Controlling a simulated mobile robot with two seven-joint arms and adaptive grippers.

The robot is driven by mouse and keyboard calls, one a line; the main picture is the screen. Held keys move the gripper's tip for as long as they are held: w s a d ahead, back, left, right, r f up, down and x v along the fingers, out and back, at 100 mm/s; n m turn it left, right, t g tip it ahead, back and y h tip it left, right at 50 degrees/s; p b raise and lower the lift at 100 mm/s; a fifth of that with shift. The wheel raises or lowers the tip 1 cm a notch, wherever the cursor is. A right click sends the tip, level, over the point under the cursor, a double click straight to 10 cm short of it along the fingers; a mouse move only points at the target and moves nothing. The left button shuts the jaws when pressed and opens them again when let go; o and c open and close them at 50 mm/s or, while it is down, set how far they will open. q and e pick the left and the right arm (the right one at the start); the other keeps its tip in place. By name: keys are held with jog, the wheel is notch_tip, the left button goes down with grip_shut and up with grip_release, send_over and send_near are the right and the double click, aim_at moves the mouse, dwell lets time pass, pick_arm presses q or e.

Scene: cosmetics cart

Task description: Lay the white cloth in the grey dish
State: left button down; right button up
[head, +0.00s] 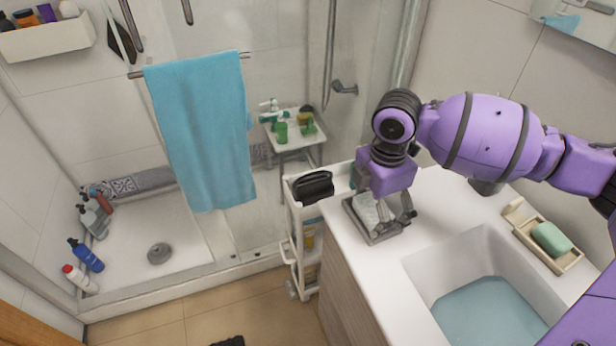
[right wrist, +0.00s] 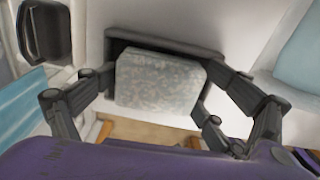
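The grey dish (head: 375,238) sits at the counter's left front corner, and its dark rim shows behind the cloth in the right wrist view (right wrist: 205,48). The white cloth (head: 367,213) is a folded, speckled block, clear in the right wrist view (right wrist: 158,82). My right gripper (head: 385,208) points down over the dish, its fingers on either side of the cloth and seemingly against its edges (right wrist: 160,85). The cloth covers much of the dish; whether it touches the dish floor is hidden. My left gripper is out of view.
A sink basin (head: 480,250) lies right of the dish, with a green soap bar (head: 550,238) in a wooden tray (head: 568,262) beyond it. A slim white cart (head: 296,230) with a black item (head: 312,187) on top stands left of the counter.

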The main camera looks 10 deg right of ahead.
jog(key=shift+d+r, duration=0.1)
jog(key=shift+r, duration=0.25)
notch_tip(320, 180, up, 13)
jog(key=shift+f+p, duration=0.2)
jog(key=shift+p, duration=0.2)
